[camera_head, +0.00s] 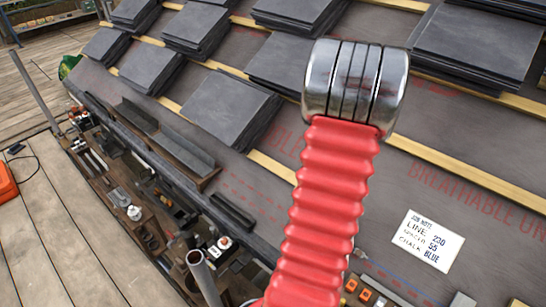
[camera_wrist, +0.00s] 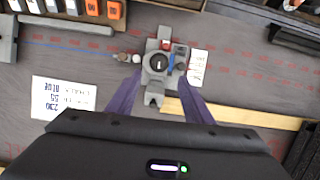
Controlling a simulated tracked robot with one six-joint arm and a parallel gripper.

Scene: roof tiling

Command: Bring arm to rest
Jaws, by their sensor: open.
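My gripper (camera_wrist: 163,78) shows in the wrist view as two dark purple fingers spread apart. It is open and holds nothing. A small grey device (camera_wrist: 157,92) with a round dial and blue and red parts shows between and beyond the fingertips, over the grey roof membrane (camera_wrist: 232,50). I cannot tell its exact distance from the fingers. In the head view my red bellows-covered arm stands up in front of the roof and ends in a silver joint; the gripper itself is not visible there.
Stacks of dark slates (camera_head: 232,108) lie along wooden battens (camera_head: 470,180) on the roof. A white note card (camera_head: 432,240) lies at the right. A cluttered tool shelf (camera_head: 150,205) runs along the roof edge, with wooden decking (camera_head: 60,240) beyond. Orange blocks (camera_wrist: 92,8) sit at top left.

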